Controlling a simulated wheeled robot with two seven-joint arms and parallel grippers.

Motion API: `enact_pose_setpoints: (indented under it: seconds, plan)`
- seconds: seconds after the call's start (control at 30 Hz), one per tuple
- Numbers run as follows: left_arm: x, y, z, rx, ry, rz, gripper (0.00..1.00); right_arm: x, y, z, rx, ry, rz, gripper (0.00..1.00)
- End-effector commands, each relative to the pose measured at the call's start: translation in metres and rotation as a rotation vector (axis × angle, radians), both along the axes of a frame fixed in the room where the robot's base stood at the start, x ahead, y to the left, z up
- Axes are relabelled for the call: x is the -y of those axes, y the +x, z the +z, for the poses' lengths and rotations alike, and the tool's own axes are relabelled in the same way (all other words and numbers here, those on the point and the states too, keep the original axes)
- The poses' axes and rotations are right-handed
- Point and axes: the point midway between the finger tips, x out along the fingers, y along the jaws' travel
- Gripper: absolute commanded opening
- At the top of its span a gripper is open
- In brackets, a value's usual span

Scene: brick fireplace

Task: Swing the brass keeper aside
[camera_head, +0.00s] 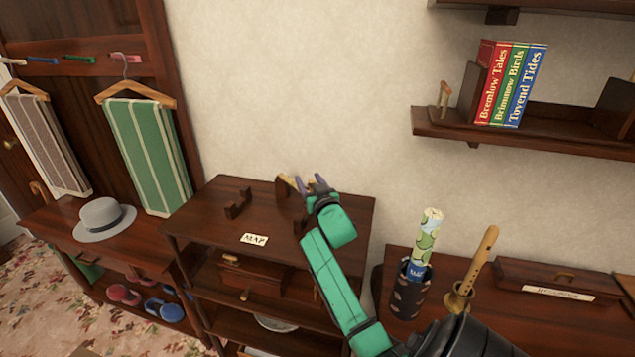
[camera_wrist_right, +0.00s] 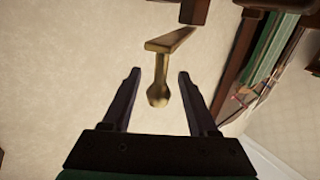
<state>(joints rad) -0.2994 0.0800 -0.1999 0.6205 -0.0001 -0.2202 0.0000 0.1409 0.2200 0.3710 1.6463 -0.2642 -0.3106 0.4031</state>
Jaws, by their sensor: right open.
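The brass keeper (camera_head: 287,182) is at the back of the cabinet top marked MAP, by a dark wooden bracket (camera_head: 290,203). In the right wrist view the keeper (camera_wrist_right: 167,43) is a slanted brass bar with a rounded knob end that lies between my fingers. My right gripper (camera_head: 313,183) is open beside the keeper, and its fingers also show in the wrist view (camera_wrist_right: 160,73). There is a gap on both sides of the knob, and no contact shows. My left gripper is not in view.
A second dark bracket (camera_head: 238,204) stands left on the cabinet top (camera_head: 210,220). A dark holder (camera_head: 408,292) with a rolled map (camera_head: 428,240) and a recorder (camera_head: 478,265) stand to the right of my arm. A book shelf (camera_head: 540,133) hangs at upper right.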

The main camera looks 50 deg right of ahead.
Motion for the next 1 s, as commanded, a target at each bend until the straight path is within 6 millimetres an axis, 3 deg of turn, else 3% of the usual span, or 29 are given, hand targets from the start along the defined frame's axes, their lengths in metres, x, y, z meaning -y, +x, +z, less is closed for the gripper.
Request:
enact_pose_setpoints:
  seconds: [0.5, 0.63, 0.87, 1.0]
  plan:
    - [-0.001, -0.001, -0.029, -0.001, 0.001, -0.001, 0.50, -0.055, -0.102, -0.005, -0.004, 0.003, 0.001, 0.59]
    - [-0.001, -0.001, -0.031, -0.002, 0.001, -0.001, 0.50, -0.060, -0.113, -0.003, -0.004, 0.002, 0.000, 0.59]
    - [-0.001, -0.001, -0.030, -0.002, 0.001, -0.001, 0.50, -0.061, -0.114, -0.001, -0.003, 0.003, 0.000, 0.59]
    - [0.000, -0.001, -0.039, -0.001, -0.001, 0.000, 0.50, -0.063, -0.101, -0.001, 0.107, 0.078, 0.035, 0.06]
